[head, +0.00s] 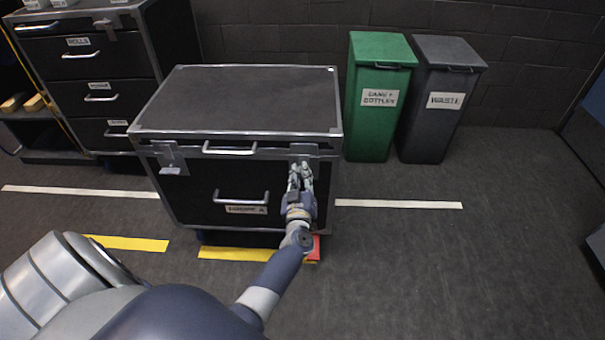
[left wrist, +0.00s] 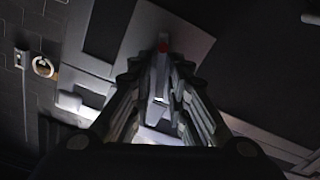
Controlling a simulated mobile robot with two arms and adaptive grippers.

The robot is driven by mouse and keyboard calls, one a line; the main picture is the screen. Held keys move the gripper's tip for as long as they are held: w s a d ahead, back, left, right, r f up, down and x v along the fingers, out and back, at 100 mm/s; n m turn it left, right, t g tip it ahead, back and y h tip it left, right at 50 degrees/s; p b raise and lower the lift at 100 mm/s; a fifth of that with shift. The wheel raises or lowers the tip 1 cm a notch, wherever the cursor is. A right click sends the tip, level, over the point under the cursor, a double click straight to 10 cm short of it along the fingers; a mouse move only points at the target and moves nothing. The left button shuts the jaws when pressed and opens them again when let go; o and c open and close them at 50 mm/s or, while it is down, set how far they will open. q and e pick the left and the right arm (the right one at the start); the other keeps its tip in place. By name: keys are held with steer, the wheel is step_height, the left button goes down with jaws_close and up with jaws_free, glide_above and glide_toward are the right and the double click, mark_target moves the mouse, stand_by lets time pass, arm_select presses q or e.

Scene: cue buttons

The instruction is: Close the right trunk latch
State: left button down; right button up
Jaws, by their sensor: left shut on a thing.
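The black trunk (head: 240,100) with silver edges stands in the middle of the head view, its lid down. Its right latch (head: 304,150) is a grey metal piece at the front's upper right. My left gripper (head: 301,170) is at this latch, its fingers shut on it and covering its lower part. I cannot tell whether the latch is fully fastened. My right gripper is not in view.
The trunk's left latch (head: 170,157) and front handles (head: 240,198) are clear of my arm. A green bin (head: 380,130) and a grey bin (head: 440,125) stand behind right. A drawer cabinet (head: 90,70) is at the back left. The floor at right is free.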

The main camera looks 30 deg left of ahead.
arm_select(q)
steer(key=shift+s+a+f+n, duration=0.1)
steer(key=shift+n, duration=0.8)
steer(key=shift+f+n, duration=0.1)
steer(key=shift+n, duration=0.9)
steer(key=n+b, duration=0.1)
steer(key=n, duration=0.2)
steer(key=n+b, duration=0.1)
steer(key=n, duration=0.2)
steer(key=f+n+b, duration=0.1)
steer(key=n, duration=0.2)
steer(key=shift+s+a+f, duration=0.1)
steer(key=shift+s+a, duration=0.1)
steer(key=shift+a, duration=0.05)
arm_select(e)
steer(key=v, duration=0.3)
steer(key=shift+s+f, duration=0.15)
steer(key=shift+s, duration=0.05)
arm_select(q)
steer(key=shift+n, duration=0.5)
steer(key=c, duration=1.8)
jaws_free()
steer(key=shift+o, duration=0.2)
